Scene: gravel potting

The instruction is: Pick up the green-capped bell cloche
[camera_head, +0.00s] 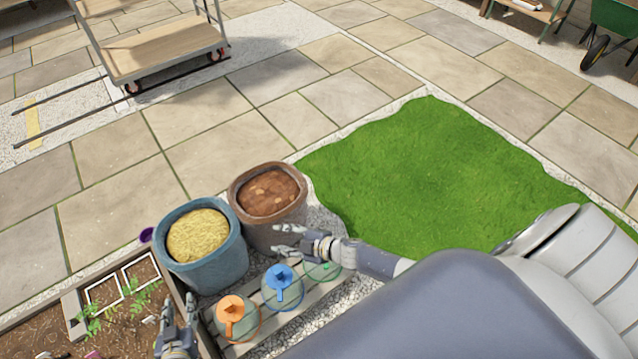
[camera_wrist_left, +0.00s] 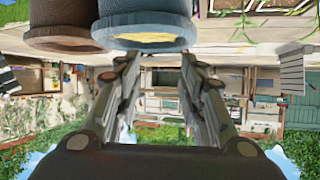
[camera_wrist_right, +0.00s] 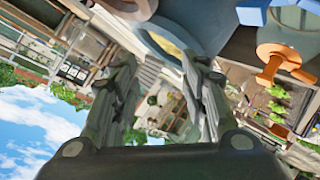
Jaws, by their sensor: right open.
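The green-capped bell cloche (camera_head: 326,270) stands at the right end of a row on a slatted wooden board (camera_head: 307,296). My right forearm and hand partly cover it in the head view. My right gripper (camera_head: 281,240) is open and empty, its fingers pointing left, beside and beyond the cloche. The right wrist view shows its fingers apart (camera_wrist_right: 160,65), with no green cap in sight. My left gripper (camera_head: 179,310) is open and empty at the bottom left, near the planting bed. The left wrist view shows its fingers apart (camera_wrist_left: 160,65).
The blue-capped cloche (camera_head: 282,290) and orange-capped cloche (camera_head: 233,318) stand left of the green one. Behind them are a blue pot (camera_head: 216,270) of yellow material and a brown pot (camera_head: 285,233) of brown material.

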